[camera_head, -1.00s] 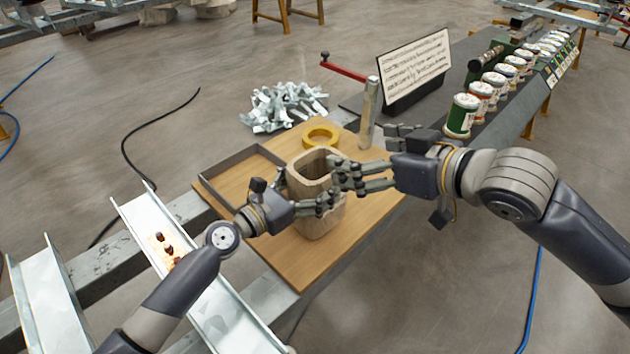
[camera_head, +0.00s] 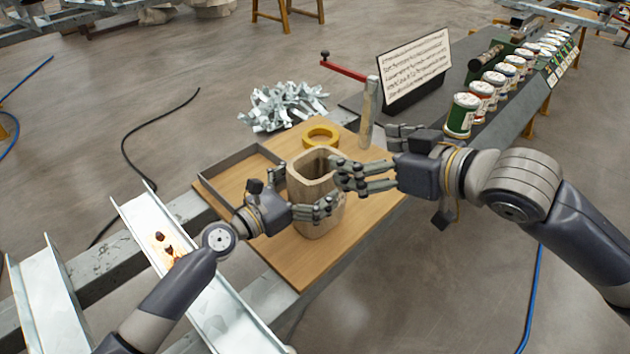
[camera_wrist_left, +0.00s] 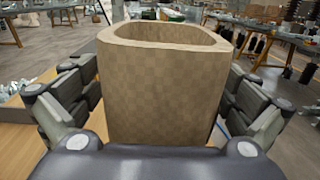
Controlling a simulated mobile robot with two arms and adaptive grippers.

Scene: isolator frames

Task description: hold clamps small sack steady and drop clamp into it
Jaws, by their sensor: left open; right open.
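The small sack (camera_head: 318,228) is a beige, open-topped, box-like bag standing upright on a wooden board. In the left wrist view the sack (camera_wrist_left: 165,92) stands between the fingers of my open left gripper, one set on each side; I cannot tell whether they touch it. In the head view my left gripper (camera_head: 308,202) is at the sack's lower left side. My right gripper (camera_head: 350,178) is open at the sack's upper right rim, partly hiding it, with no object visible in it.
The wooden board (camera_head: 290,262) also holds a yellow ring (camera_head: 320,135) and a grey-edged tray (camera_head: 240,160). Grey metal pieces (camera_head: 285,103) are heaped behind. A text panel (camera_head: 415,65) and a row of tins (camera_head: 462,115) stand to the right. The board's front right is clear.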

